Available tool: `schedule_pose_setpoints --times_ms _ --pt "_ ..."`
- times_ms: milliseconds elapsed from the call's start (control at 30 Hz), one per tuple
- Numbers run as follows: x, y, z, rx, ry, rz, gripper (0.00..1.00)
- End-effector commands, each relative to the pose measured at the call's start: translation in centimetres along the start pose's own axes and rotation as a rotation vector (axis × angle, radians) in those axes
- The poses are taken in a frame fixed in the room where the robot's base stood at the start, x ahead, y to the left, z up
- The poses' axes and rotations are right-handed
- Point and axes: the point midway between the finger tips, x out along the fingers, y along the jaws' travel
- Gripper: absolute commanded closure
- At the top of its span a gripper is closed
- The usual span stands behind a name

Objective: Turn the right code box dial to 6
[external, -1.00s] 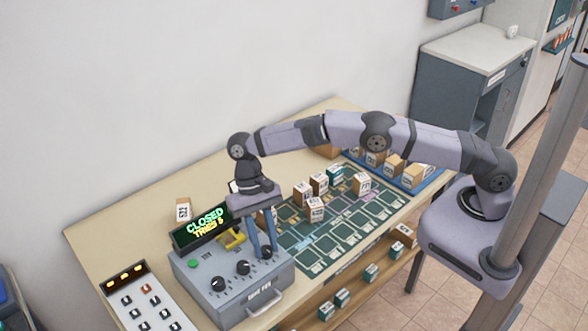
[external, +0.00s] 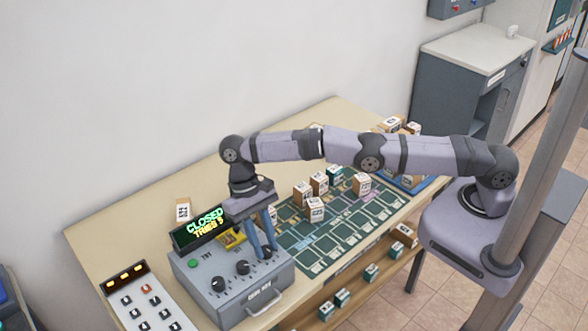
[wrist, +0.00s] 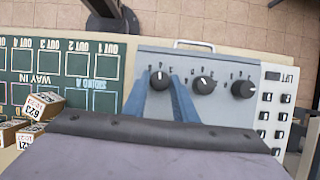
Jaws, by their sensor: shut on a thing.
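The grey code box (external: 240,302) stands at the front left of the table, with three black dials on its sloped top. My gripper (external: 263,254) points down with its blue fingers at the right dial, which they mostly hide in the external view. In the wrist view, where the box appears turned around, this right dial (wrist: 159,80) is at the left. My fingers are shut on it, one on each side. Its white pointer shows, but the digits around it are too small to read. The middle dial (external: 242,268) and left dial (external: 218,285) are free.
A display (external: 205,226) behind the dials reads CLOSED and a tries count that is hard to read. A green button (external: 193,263) and a yellow part (external: 231,238) are close by. Small parcels stand on the green grid mat (external: 318,248). A keypad (external: 145,300) is at the left.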

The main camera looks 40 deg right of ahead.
Motion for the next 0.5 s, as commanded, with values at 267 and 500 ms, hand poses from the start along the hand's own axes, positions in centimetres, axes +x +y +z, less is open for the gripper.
schedule_pose_setpoints --times_ms 267,500 --pt "-0.03 0.02 -0.06 0.000 0.002 0.000 0.97" --pt "-0.03 0.01 -0.04 0.000 0.001 0.000 0.56"
